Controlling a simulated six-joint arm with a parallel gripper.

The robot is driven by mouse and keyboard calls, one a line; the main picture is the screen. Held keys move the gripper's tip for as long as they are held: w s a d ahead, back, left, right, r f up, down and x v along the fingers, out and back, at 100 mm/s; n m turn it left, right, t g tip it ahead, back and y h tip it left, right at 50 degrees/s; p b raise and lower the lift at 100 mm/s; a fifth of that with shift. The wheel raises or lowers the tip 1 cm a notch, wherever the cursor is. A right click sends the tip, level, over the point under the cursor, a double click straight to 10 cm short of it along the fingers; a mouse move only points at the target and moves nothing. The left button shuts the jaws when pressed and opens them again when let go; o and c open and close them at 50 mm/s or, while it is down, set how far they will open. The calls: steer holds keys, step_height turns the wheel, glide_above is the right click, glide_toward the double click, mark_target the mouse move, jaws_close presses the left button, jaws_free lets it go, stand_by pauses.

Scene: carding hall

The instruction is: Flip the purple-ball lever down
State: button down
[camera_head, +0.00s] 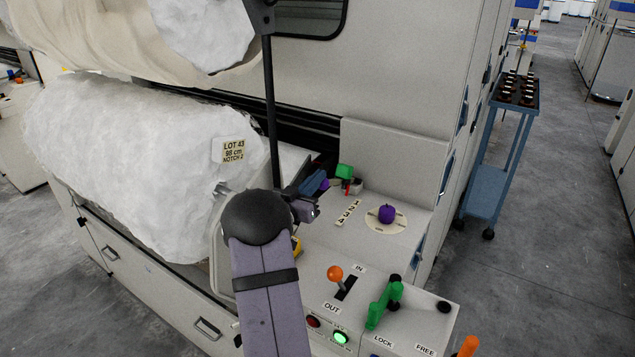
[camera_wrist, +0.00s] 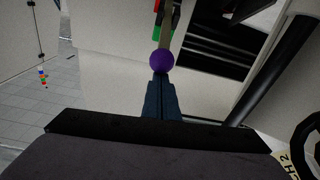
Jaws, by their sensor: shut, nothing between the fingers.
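In the wrist view a purple ball (camera_wrist: 162,61) sits right at the tips of my gripper (camera_wrist: 161,77), whose dark blue fingers are together and empty. I cannot tell whether they touch it. The lever's stem and its position are hidden. In the head view my gripper (camera_head: 321,181) is over the back of the console, just left of a green block (camera_head: 344,171) and a small red piece (camera_head: 347,187). A bit of purple shows beside the fingers there, too small to make out clearly.
A purple knob (camera_head: 387,213) stands on a round cream dial to the right. An orange-ball lever (camera_head: 335,273) and a green handle (camera_head: 384,304) are nearer the front. A big white fibre roll (camera_head: 150,165) lies left of my arm.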

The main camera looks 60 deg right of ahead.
step_height(320, 180, down, 8)
steer(key=a+b, duration=0.3)
steer(key=b, duration=0.4)
steer(key=shift+f+h+b, duration=0.2)
steer(key=shift+h+b, duration=0.1)
steer(key=shift+h, duration=0.1)
steer(key=shift+r, duration=0.1)
steer(key=a+f, duration=0.1)
steer(key=a, duration=0.8)
steer(key=shift+a, duration=0.15)
